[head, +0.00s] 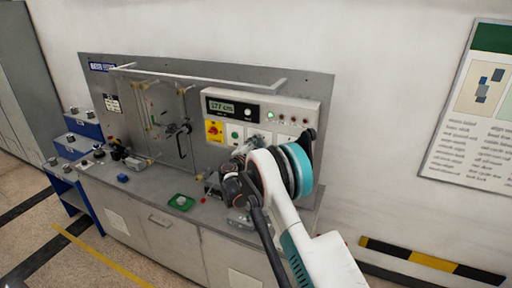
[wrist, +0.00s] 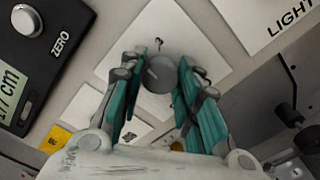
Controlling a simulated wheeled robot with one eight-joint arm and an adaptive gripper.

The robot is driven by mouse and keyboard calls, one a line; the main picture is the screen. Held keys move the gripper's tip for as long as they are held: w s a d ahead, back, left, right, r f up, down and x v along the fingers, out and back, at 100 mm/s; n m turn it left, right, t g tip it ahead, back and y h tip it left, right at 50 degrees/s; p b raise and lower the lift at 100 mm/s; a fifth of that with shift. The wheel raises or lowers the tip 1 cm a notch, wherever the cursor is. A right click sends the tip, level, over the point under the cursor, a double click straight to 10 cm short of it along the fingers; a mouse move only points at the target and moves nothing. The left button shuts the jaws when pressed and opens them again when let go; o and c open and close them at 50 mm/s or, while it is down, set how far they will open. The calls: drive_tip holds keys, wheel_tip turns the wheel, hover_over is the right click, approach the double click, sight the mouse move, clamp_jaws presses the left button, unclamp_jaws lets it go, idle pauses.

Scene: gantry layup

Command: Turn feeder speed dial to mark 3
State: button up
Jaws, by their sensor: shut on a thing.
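The feeder speed dial (wrist: 158,76) is a small round grey knob on a white square plate (wrist: 198,62) in the wrist view. A small dark mark is on the plate just beyond it; I cannot read a number there. My gripper (wrist: 161,63) has its teal-padded fingers on both sides of the dial and is shut on it. In the head view my gripper (head: 240,153) is at the lower part of the grey control panel (head: 297,106), where my arm hides the dial.
A black display unit (wrist: 22,60) with a ZERO knob (wrist: 27,20) is left of the dial. A plate marked LIGHT (wrist: 265,20) is at upper right.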

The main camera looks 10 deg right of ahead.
drive_tip(key=shift+f+m+b, duration=0.15)
drive_tip(key=shift+m+b, duration=4.05)
drive_tip(key=shift+b, duration=0.75)
drive_tip(key=o, duration=1.1)
drive_tip(key=v, duration=1.2)
